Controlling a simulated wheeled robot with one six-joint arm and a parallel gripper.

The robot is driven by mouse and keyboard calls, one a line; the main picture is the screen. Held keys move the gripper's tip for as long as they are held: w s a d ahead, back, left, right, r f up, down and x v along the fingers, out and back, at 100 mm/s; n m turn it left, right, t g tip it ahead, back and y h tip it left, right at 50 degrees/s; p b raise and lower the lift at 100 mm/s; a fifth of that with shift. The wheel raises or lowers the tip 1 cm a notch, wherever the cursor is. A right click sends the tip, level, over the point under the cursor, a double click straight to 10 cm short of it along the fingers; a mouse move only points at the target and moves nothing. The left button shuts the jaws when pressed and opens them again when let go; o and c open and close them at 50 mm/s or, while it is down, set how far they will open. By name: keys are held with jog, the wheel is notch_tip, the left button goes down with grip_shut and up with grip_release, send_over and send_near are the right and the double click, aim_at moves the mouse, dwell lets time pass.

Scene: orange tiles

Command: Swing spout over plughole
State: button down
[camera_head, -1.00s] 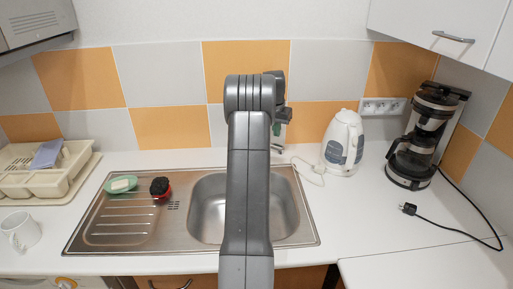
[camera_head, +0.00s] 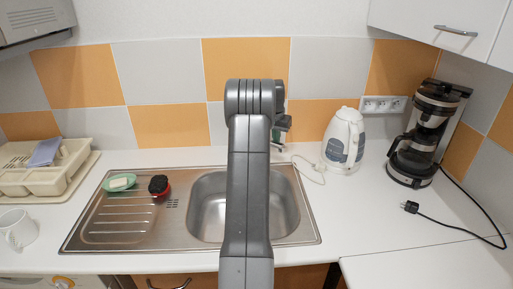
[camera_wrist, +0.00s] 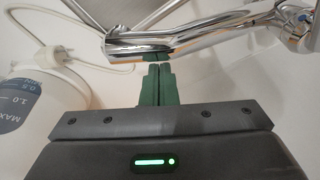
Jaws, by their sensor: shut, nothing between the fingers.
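The chrome spout (camera_wrist: 190,30) runs across the top of the wrist view, with its thicker end at the left and the tap body (camera_wrist: 297,22) at the right. My gripper (camera_wrist: 160,66) has its green fingers shut together, empty, with the tips right by the underside of the spout's left end; I cannot tell whether they touch. In the head view my arm hides most of the tap, and part of my gripper (camera_head: 283,123) shows right of it. The steel sink basin (camera_head: 207,208) lies below. The plughole is not visible.
A white kettle (camera_head: 343,140) with its cord stands right of the tap, near in the wrist view (camera_wrist: 25,95). A coffee maker (camera_head: 418,140) is farther right. A green soap dish (camera_head: 118,183) and a red-and-black brush (camera_head: 159,185) are on the drainer. A dish rack (camera_head: 60,175) stands left.

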jog(key=shift+s+a+f, duration=0.1)
jog(key=shift+a+f, duration=0.05)
jog(key=shift+s+a+b, duration=2.6)
jog(key=shift+s+a, duration=1.5)
jog(key=shift+a, duration=1.9)
notch_tip(320, 180, up, 9)
jog(key=d+p, duration=0.1)
jog(key=p, duration=0.6)
jog(key=shift+d+p, duration=0.3)
jog(key=shift+p, duration=0.05)
notch_tip(320, 180, down, 9)
jog(key=a+b, duration=0.1)
jog(key=b, duration=0.6)
jog(key=shift+a+b, duration=0.25)
jog(key=shift+b, duration=0.05)
